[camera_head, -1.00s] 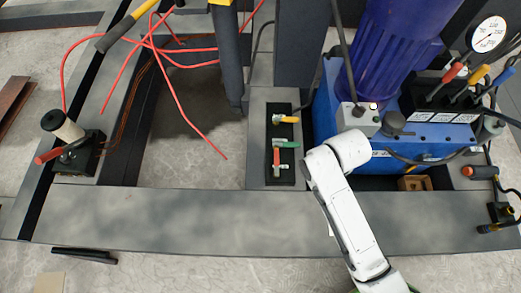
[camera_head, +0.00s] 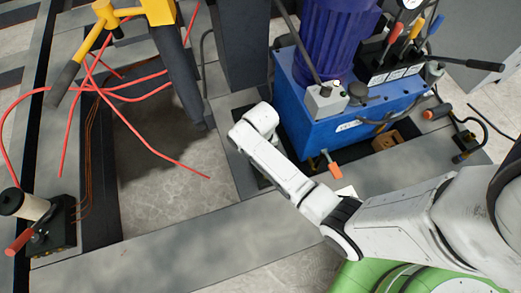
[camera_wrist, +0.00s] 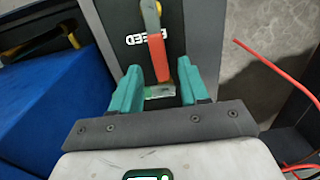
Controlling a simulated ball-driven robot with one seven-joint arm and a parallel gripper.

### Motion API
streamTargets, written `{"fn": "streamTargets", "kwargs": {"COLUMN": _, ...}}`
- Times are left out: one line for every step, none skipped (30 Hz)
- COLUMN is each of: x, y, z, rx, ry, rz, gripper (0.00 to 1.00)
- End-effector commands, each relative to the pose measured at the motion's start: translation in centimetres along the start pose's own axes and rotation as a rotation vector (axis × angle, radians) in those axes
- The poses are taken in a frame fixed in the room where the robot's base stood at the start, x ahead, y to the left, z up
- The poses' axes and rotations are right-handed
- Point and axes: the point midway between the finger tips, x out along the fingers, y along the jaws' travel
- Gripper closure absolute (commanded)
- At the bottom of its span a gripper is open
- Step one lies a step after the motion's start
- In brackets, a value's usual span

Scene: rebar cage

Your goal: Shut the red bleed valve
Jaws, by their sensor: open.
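The red bleed valve's handle (camera_wrist: 158,55) shows in the wrist view, on a dark panel (camera_wrist: 128,22) with partly covered white lettering that seems to read BLEED. The handle runs nearly straight up the picture, its lower end close to a small metal fitting (camera_wrist: 160,90). My gripper (camera_wrist: 159,78) has two teal fingers, open, one on each side of the handle's lower end. I see gaps beside the handle, but cannot tell the depth between fingers and handle. In the head view my white arm covers the valves, and the gripper is hidden.
A blue hydraulic unit (camera_head: 325,135) stands right of the valve panel in the head view, with an orange-handled lever (camera_head: 333,168) at its front. Red hoses (camera_head: 150,150) cross the left opening. Grey beams (camera_head: 180,240) frame the floor.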

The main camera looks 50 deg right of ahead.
Motion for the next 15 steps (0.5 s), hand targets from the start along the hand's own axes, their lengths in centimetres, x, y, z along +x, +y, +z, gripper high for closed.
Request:
{"fn": "streamTargets", "kwargs": {"x": 1.0, "y": 0.0, "z": 0.0, "rx": 0.000, "ry": -0.001, "rz": 0.001, "gripper": 0.55}}
{"fn": "streamTargets", "kwargs": {"x": 1.4, "y": 0.0, "z": 0.0, "rx": 0.000, "ry": 0.000, "rz": 0.000, "gripper": 0.55}}
{"fn": "streamTargets", "kwargs": {"x": 1.8, "y": 0.0, "z": 0.0, "rx": 0.000, "ry": 0.000, "rz": 0.000, "gripper": 0.55}}
{"fn": "streamTargets", "kwargs": {"x": 2.0, "y": 0.0, "z": 0.0, "rx": 0.000, "ry": -0.001, "rz": 0.000, "gripper": 0.55}}
{"fn": "streamTargets", "kwargs": {"x": 2.2, "y": 0.0, "z": 0.0, "rx": 0.000, "ry": -0.001, "rz": 0.000, "gripper": 0.55}}
{"fn": "streamTargets", "kwargs": {"x": 2.5, "y": 0.0, "z": 0.0, "rx": 0.000, "ry": 0.000, "rz": 0.000, "gripper": 0.55}}
{"fn": "streamTargets", "kwargs": {"x": 2.6, "y": 0.0, "z": 0.0, "rx": 0.000, "ry": 0.001, "rz": 0.000, "gripper": 0.55}}
{"fn": "streamTargets", "kwargs": {"x": 2.7, "y": 0.0, "z": 0.0, "rx": 0.000, "ry": 0.001, "rz": 0.000, "gripper": 0.55}}
{"fn": "streamTargets", "kwargs": {"x": 2.8, "y": 0.0, "z": 0.0, "rx": 0.000, "ry": 0.001, "rz": 0.000, "gripper": 0.55}}
{"fn": "streamTargets", "kwargs": {"x": 2.9, "y": 0.0, "z": 0.0, "rx": 0.000, "ry": 0.001, "rz": 0.000, "gripper": 0.55}}
{"fn": "streamTargets", "kwargs": {"x": 2.9, "y": 0.0, "z": 0.0, "rx": 0.000, "ry": 0.000, "rz": 0.000, "gripper": 0.55}}
{"fn": "streamTargets", "kwargs": {"x": 2.9, "y": 0.0, "z": 0.0, "rx": 0.000, "ry": 0.000, "rz": 0.000, "gripper": 0.55}}
{"fn": "streamTargets", "kwargs": {"x": 2.9, "y": 0.0, "z": 0.0, "rx": 0.000, "ry": 0.000, "rz": 0.000, "gripper": 0.55}}
{"fn": "streamTargets", "kwargs": {"x": 2.9, "y": 0.0, "z": 0.0, "rx": 0.000, "ry": 0.000, "rz": 0.000, "gripper": 0.55}}
{"fn": "streamTargets", "kwargs": {"x": 2.9, "y": 0.0, "z": 0.0, "rx": 0.000, "ry": 0.000, "rz": 0.000, "gripper": 0.55}}
